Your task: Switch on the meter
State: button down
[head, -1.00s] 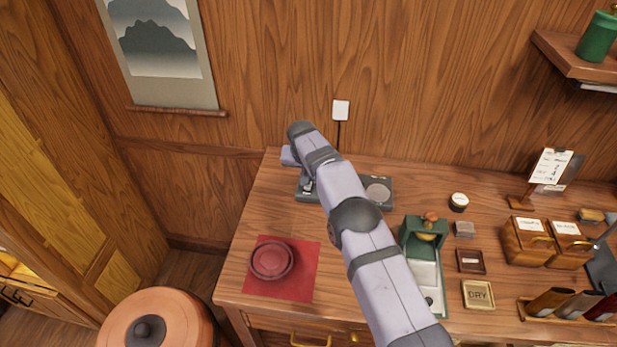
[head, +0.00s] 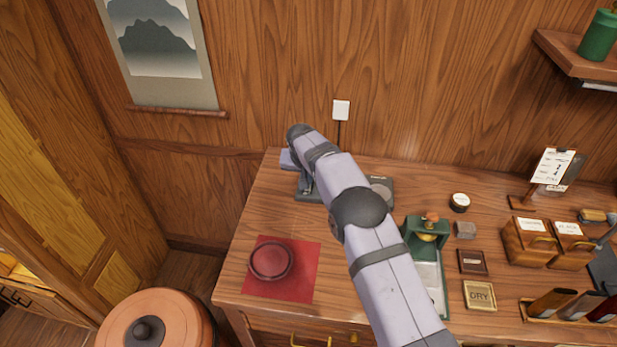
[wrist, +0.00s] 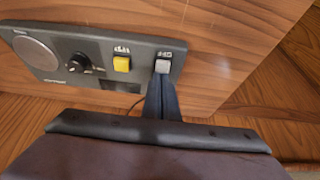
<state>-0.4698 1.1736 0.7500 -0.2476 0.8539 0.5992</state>
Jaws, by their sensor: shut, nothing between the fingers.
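The meter is a dark grey box on the desk, partly hidden behind my arm in the head view (head: 312,197). In the wrist view the meter (wrist: 98,82) shows a round pale disc (wrist: 37,52), a black knob (wrist: 77,62), a yellow switch (wrist: 122,63) and a light grey switch (wrist: 162,66) at its right end. My gripper (wrist: 162,78) is shut and empty. Its fingertips are right at the lower edge of the grey switch; I cannot tell whether they touch it. In the head view my gripper (head: 306,187) is over the meter's left part.
A dark red round dish (head: 271,261) sits on a red cloth (head: 305,287) at the desk's front left. A green press (head: 428,240) stands right of my arm. A white wall box (head: 341,110) has a cord running down behind the desk. Wooden boxes (head: 530,240) stand at right.

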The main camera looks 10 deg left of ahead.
jog(key=shift+s+f, duration=0.2)
jog(key=shift+f, duration=0.05)
jog(key=p+v, duration=0.1)
jog(key=v, duration=0.1)
jog(key=w+v, duration=0.1)
jog(key=v, duration=0.2)
jog(key=shift+r+p, duration=0.15)
jog(key=shift+p, duration=0.25)
jog(key=shift+s+r+b, duration=0.2)
jog(key=shift+s+b, duration=0.05)
jog(key=shift+b, duration=0.45)
jog(key=b+v, duration=0.3)
jog(key=v, duration=0.6)
jog(key=shift+w+f, duration=0.1)
jog(key=shift+w, duration=0.15)
jog(key=shift+w+b, duration=0.45)
jog(key=shift+b, duration=0.3)
jog(key=shift+r, duration=0.2)
jog(key=shift+f, duration=0.1)
